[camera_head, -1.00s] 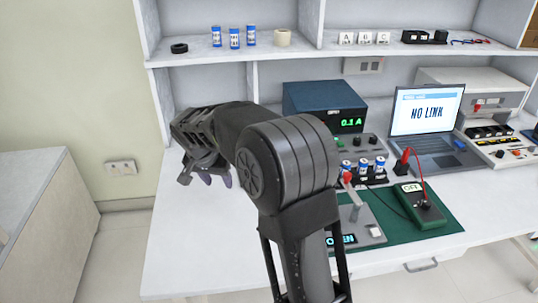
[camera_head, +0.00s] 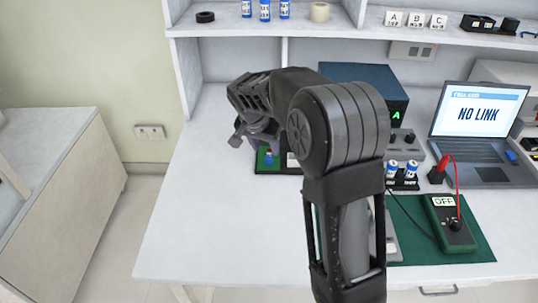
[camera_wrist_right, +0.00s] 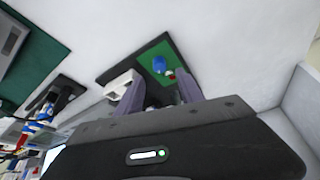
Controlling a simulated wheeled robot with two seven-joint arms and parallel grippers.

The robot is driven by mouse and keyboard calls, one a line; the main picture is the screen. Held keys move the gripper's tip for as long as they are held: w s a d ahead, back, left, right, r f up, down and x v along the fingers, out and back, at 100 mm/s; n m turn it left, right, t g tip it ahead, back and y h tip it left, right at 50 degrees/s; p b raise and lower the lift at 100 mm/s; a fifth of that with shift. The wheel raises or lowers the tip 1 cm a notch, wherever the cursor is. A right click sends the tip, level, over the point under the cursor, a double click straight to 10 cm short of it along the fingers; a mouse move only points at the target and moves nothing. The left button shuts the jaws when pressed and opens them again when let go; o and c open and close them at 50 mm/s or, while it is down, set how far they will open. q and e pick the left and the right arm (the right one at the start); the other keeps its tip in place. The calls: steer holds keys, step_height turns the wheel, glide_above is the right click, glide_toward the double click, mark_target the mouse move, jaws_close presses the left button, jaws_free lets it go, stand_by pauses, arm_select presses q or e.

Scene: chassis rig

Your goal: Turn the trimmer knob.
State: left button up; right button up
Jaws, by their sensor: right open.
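A small green board in a black frame (camera_head: 262,168) lies on the white bench, partly hidden by my right arm. It also shows in the right wrist view (camera_wrist_right: 110,72). A small blue part (camera_wrist_right: 159,65), which looks like the trimmer knob, stands on the board with a red and white bit beside it. My right gripper (camera_head: 238,138) is open above the board. In the right wrist view its two fingers (camera_wrist_right: 162,85) are apart with nothing between them, close to the blue part. My left gripper is out of view.
Right of the arm stand a dark blue box with a green display (camera_head: 360,75), batteries in a holder (camera_head: 402,175), a green meter reading OFF (camera_head: 452,220) on a green mat, and a laptop reading NO LINK (camera_head: 478,115). The bench's left front is clear.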

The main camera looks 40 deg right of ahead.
mark_target(269, 157)
steer(key=x, duration=0.6)
steer(key=shift+f, duration=0.1)
steer(key=shift+c, duration=0.3)
jaws_close()
